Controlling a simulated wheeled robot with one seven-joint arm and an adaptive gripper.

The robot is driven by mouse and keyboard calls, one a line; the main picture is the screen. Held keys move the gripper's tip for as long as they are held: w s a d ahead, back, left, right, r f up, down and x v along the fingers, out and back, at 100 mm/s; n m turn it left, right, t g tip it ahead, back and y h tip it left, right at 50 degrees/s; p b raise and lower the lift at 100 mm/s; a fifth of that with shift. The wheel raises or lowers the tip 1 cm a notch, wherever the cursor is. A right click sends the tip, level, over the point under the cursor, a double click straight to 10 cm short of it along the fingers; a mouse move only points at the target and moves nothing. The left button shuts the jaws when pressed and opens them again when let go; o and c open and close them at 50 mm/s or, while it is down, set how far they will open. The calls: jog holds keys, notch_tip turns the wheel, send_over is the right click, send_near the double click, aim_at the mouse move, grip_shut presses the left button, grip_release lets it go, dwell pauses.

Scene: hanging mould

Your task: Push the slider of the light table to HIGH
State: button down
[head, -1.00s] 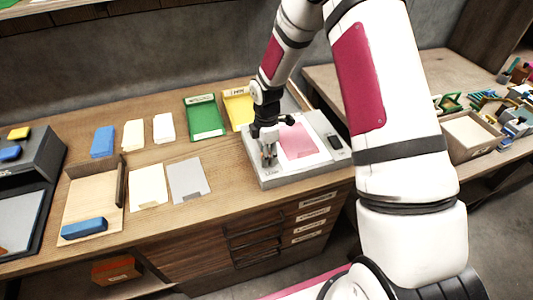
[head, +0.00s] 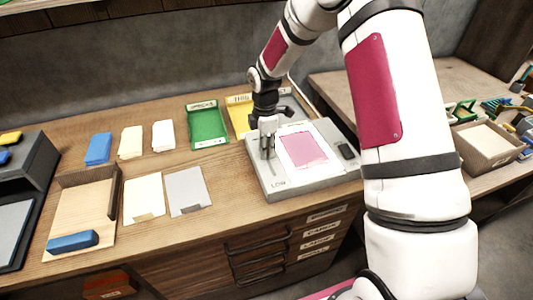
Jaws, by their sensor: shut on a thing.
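The light table (head: 315,182) is a pale grey box on the wooden bench, right of the middle in the head view. A pink sheet (head: 302,149) lies on its white lit panel. A slot runs along the left side of its top, with the label LOW (head: 279,184) at its near end. My gripper (head: 267,154) points down over this slot, beyond the LOW label, and is shut on the slider knob. My fingers hide the knob and the far end of the slot, so I cannot read a HIGH label.
Green (head: 207,125) and yellow (head: 239,112) trays stand behind and left of the light table. A dark object (head: 346,151) sits at its right side. Paper stacks and a wooden tray (head: 85,205) with a blue block are farther left. A cardboard box (head: 488,148) stands right.

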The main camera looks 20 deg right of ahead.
jog(key=shift+w, duration=0.25)
jog(key=c, duration=1.4)
grip_release()
notch_tip(320, 180, up, 12)
